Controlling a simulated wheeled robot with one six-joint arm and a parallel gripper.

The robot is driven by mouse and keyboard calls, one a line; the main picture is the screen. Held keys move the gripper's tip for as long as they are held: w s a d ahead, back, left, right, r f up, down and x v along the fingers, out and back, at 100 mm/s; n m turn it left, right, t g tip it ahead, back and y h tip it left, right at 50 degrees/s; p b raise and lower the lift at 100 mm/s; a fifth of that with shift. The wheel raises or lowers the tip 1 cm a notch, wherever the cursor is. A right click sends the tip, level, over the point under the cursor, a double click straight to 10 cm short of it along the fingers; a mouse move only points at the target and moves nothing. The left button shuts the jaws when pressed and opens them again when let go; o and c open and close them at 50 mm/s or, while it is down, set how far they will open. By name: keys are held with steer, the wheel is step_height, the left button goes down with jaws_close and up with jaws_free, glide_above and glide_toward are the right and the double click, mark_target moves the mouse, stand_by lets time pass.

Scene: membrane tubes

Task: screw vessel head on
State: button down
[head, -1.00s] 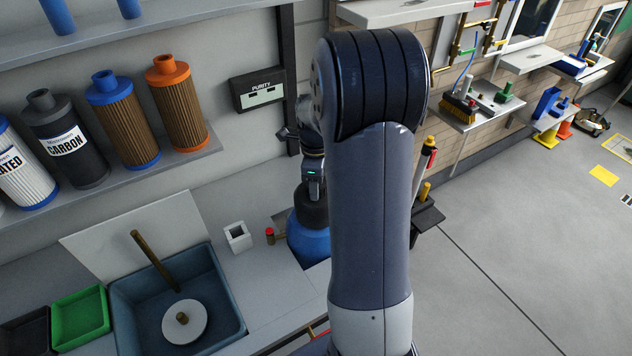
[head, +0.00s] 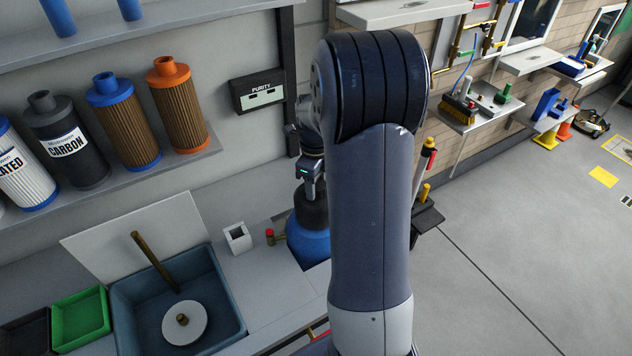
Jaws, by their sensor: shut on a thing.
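A blue vessel (head: 308,243) stands in a cut-out at the counter's right end, partly hidden by my arm. A black vessel head (head: 309,211) sits at its top. From this angle I cannot tell how far its thread is engaged. My gripper (head: 312,187) is directly above, pointing down, and is shut on the vessel head. Its fingertips are small here and partly hidden behind my arm.
A red-capped brass fitting (head: 272,237) is close left of the vessel. A blue-grey sink (head: 225,290) lies further left. Filter cartridges line the wall shelf (head: 120,185). A purity display (head: 260,92) hangs behind.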

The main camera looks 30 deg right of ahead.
steer(key=shift+w+r+m, duration=0.1)
steer(key=shift+m, duration=0.9)
steer(key=c, duration=0.7)
jaws_free()
step_height(320, 180, up, 11)
steer(key=shift+f+b, duration=0.2)
steer(key=shift+b, duration=0.3)
steer(key=shift+f, duration=0.15)
step_height(320, 180, down, 10)
steer(key=shift+p, duration=0.55)
steer(key=shift+f, duration=0.35)
steer(key=shift+n, duration=1.3)
